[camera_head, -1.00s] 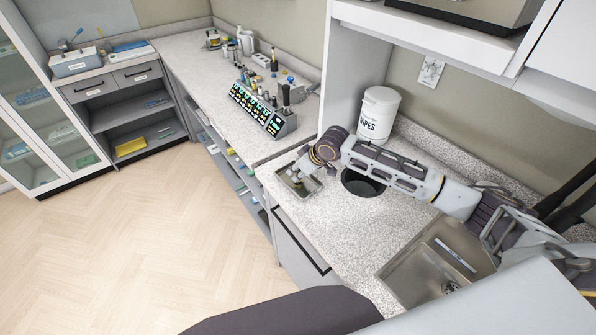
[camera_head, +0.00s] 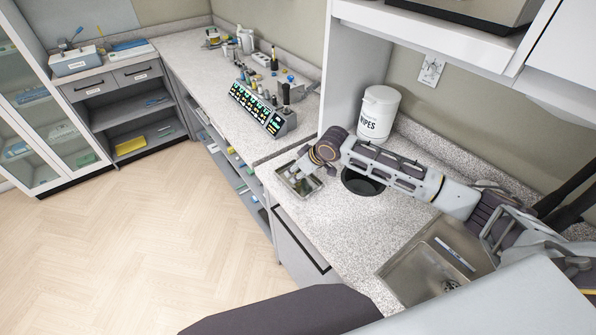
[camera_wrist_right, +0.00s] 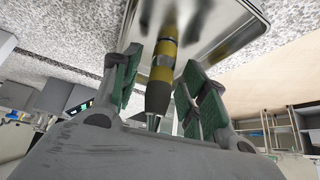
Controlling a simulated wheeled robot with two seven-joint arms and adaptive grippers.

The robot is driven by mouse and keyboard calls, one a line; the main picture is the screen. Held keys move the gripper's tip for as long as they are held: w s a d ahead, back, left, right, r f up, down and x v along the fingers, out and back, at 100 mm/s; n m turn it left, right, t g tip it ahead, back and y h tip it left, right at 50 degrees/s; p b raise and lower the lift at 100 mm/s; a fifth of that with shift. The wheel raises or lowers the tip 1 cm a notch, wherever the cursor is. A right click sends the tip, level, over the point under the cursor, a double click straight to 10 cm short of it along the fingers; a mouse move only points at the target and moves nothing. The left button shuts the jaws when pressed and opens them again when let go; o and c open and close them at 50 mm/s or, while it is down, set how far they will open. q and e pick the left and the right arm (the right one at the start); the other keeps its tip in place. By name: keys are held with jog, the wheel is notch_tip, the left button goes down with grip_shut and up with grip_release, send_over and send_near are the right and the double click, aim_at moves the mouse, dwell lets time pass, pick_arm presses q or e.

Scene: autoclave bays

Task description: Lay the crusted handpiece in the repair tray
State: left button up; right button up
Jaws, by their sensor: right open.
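A steel tray (camera_head: 312,187) lies on the speckled counter at the middle of the head view. My right gripper (camera_head: 299,172) is over it, pointing down. In the right wrist view, the tray (camera_wrist_right: 225,28) fills the upper middle. The fingers are open, with gaps on both sides of the handpiece. I cannot tell how much of it touches the tray floor. My left gripper is not in view.
A round dark opening (camera_head: 362,183) in the counter lies under my right forearm. A white wipes tub (camera_head: 378,113) stands behind it. A sink (camera_head: 408,277) with a thin light object (camera_head: 455,255) is nearer. A lit block rack (camera_head: 262,108) stands on the far counter.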

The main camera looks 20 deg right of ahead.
jog(key=shift+r, duration=0.15)
jog(key=shift+p+v, duration=1.35)
jog(key=shift+p, duration=0.2)
jog(key=shift+p+v, duration=0.6)
jog(key=shift+v, duration=0.35)
jog(key=shift+s+d+r, duration=0.1)
jog(key=shift+r, duration=0.15)
jog(key=shift+v, duration=1.15)
jog(key=shift+f, duration=0.1)
